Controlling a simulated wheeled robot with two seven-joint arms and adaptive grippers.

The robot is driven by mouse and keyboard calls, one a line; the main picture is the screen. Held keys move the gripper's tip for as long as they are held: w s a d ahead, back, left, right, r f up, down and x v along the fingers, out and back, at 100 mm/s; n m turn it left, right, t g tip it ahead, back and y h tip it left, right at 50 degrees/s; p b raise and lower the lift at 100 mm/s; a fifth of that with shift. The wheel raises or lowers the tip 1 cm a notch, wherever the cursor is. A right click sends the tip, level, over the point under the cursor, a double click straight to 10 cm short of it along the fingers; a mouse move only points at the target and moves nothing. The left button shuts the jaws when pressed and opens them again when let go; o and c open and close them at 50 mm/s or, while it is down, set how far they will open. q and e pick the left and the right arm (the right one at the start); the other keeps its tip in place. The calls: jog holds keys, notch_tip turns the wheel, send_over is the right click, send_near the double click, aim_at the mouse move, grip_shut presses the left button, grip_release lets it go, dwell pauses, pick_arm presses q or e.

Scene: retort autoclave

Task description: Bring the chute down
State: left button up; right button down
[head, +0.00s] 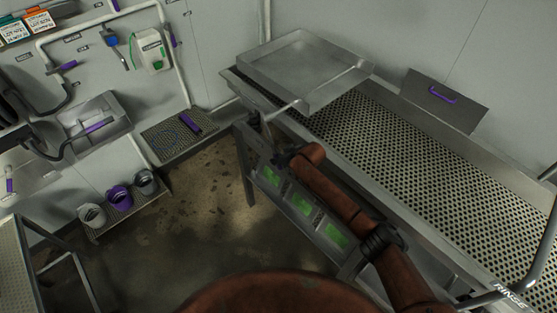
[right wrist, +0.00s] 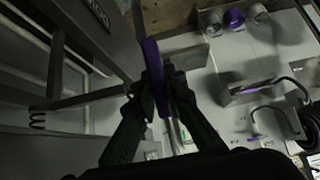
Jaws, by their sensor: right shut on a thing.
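The chute looks to be the shallow grey metal tray (head: 305,70) with raised sides, at the far left end of the perforated table in the head view. It sits tilted above the table top. A short bar sticks out from its near corner toward my right gripper (head: 268,135). In the right wrist view my right gripper (right wrist: 164,88) is shut on a purple handle (right wrist: 153,62), which runs between its dark fingers. In the head view the handle is hidden by my gripper and arm. My left gripper is not in view.
The perforated table (head: 400,145) runs toward the lower right, with green-lit panels (head: 302,204) along its front side. A hinged plate with a purple handle (head: 443,95) stands at its back. Several cups (head: 119,197) sit on a low shelf at left. The floor between is clear.

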jog(key=c, duration=2)
grip_release()
jog(key=shift+s, duration=0.1)
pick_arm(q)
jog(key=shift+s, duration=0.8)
pick_arm(e)
jog(key=shift+o, duration=0.2)
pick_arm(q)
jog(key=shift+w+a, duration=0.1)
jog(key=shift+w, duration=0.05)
pick_arm(e)
jog(key=v, duration=1.2)
jog(key=shift+f, duration=0.15)
